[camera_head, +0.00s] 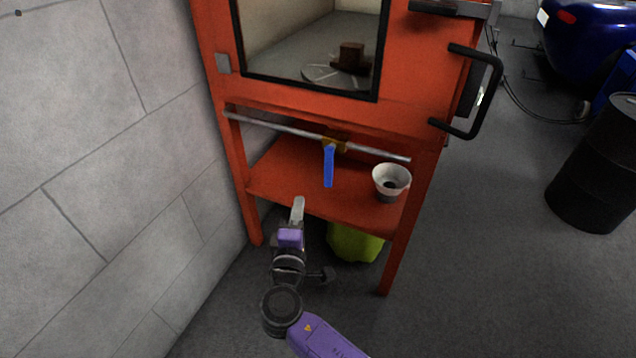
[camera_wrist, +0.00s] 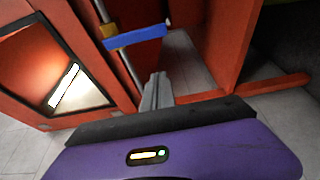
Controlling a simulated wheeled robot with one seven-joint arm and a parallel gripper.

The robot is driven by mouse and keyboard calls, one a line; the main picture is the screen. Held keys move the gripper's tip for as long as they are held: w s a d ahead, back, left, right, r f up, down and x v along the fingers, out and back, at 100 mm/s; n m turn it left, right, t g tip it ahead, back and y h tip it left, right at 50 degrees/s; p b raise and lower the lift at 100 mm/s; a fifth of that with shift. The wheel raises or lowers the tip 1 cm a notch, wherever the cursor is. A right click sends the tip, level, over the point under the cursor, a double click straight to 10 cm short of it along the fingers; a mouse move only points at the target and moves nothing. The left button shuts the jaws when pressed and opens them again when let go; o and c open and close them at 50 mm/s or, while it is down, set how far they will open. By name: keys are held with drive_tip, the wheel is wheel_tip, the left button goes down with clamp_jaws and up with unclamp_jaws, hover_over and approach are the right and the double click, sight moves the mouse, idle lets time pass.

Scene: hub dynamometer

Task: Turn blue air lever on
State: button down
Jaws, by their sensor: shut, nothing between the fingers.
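The blue air lever (camera_head: 328,166) hangs down from a brass valve (camera_head: 334,143) on a horizontal metal pipe (camera_head: 280,128) at the front of the orange cabinet. In the wrist view the blue lever (camera_wrist: 136,38) points across from the brass valve (camera_wrist: 110,30), just beyond my fingertips. My gripper (camera_head: 298,203) is shut and empty, in front of the shelf, lower and to the left of the lever. In the wrist view the shut fingers (camera_wrist: 157,82) appear below the lever, with a gap between them.
The orange cabinet (camera_head: 290,102) has a window and a black door handle (camera_head: 492,95) at right. A white funnel-like cup (camera_head: 391,180) stands on its shelf. A yellow-green object (camera_head: 354,243) is underneath. A grey wall (camera_head: 90,170) is close at left; a black barrel (camera_head: 600,165) stands right.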

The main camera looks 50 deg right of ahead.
sight(331, 164)
drive_tip(key=b+x, duration=0.2)
drive_tip(key=x, duration=0.8)
drive_tip(key=shift+s+d, duration=0.35)
drive_tip(key=shift+s, duration=0.6)
drive_tip(key=shift+s+d, duration=0.3)
drive_tip(key=shift+s, duration=0.65)
drive_tip(key=shift+s+r+p, duration=0.1)
drive_tip(key=shift+p, duration=0.4)
